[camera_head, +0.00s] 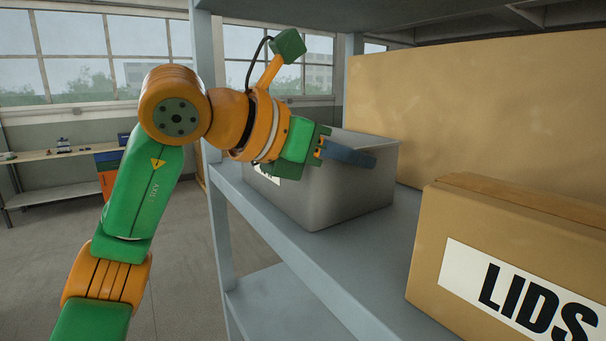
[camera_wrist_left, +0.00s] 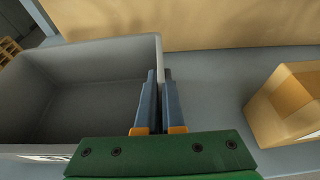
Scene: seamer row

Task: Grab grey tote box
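The grey tote box (camera_head: 335,195) is an open-topped bin on the grey shelf, with a white label on its front side partly hidden by my left gripper. In the left wrist view the tote box (camera_wrist_left: 70,58) fills the left side and looks empty inside. My left gripper (camera_head: 348,153) reaches over the tote's top from the left. In the left wrist view its two blue fingers (camera_wrist_left: 160,98) are close together, one on each side of the tote's right wall, with the rim between them. My right gripper is in neither view.
A carton marked LIDS (camera_head: 510,262) stands on the shelf (camera_head: 300,245) to the right, with bare shelf between it and the tote. A large cardboard box (camera_head: 480,105) stands behind. A grey shelf post (camera_head: 207,70) rises at the left.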

